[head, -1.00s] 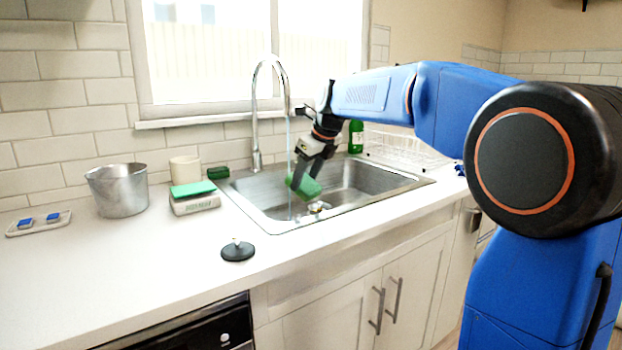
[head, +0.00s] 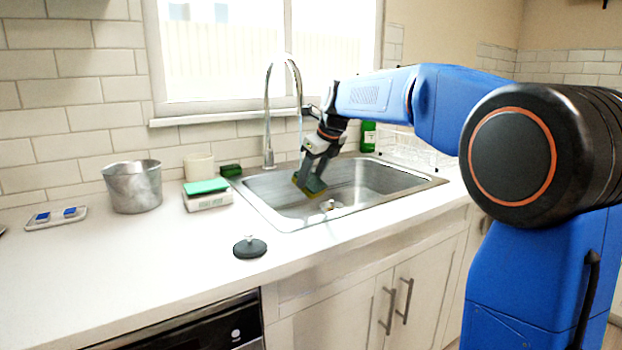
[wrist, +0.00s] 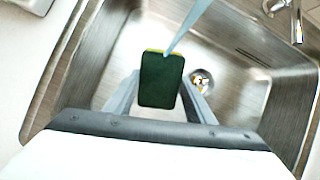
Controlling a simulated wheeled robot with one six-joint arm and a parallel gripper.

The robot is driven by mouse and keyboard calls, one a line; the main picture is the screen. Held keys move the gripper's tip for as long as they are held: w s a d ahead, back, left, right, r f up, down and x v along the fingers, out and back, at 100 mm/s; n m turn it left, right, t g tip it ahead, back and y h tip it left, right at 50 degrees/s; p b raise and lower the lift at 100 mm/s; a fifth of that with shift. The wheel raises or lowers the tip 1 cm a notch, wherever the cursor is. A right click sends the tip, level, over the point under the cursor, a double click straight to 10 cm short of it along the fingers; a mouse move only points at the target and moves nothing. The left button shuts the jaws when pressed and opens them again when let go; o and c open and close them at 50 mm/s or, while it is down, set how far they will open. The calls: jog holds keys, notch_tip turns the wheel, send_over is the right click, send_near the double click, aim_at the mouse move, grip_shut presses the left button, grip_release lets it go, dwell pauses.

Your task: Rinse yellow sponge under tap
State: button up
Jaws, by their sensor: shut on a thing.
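My gripper (head: 312,182) is shut on the yellow sponge (head: 309,188) above the sink basin (head: 275,211). In the head view, the sponge shows a dark green face and a yellow edge. In the wrist view, its dark green face (wrist: 160,80) fills the gap between the fingers, with a thin yellow strip at the top. The chrome tap (head: 268,110) arches over the basin. In the wrist view, a pale water stream (wrist: 186,25) runs down to the sponge's top edge. The drain (wrist: 200,82) lies below and beside the sponge.
A metal pot (head: 133,187), a cup (head: 198,167), a black stopper (head: 249,248) and a green bottle (head: 368,137) are nearby.

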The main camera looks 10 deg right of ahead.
jog(key=s+d, duration=0.3)
jog(key=s, duration=0.4)
jog(key=shift+s, duration=0.2)
dwell(0.6)
jog(key=shift+d, duration=0.1)
dwell(0.6)
jog(key=shift+r, duration=0.1)
dwell(0.4)
jog(key=s+d+r, duration=0.2)
jog(key=s+r, duration=0.1)
jog(key=s, duration=0.1)
jog(key=shift+s+r, duration=0.3)
jog(key=shift+r, duration=0.1)
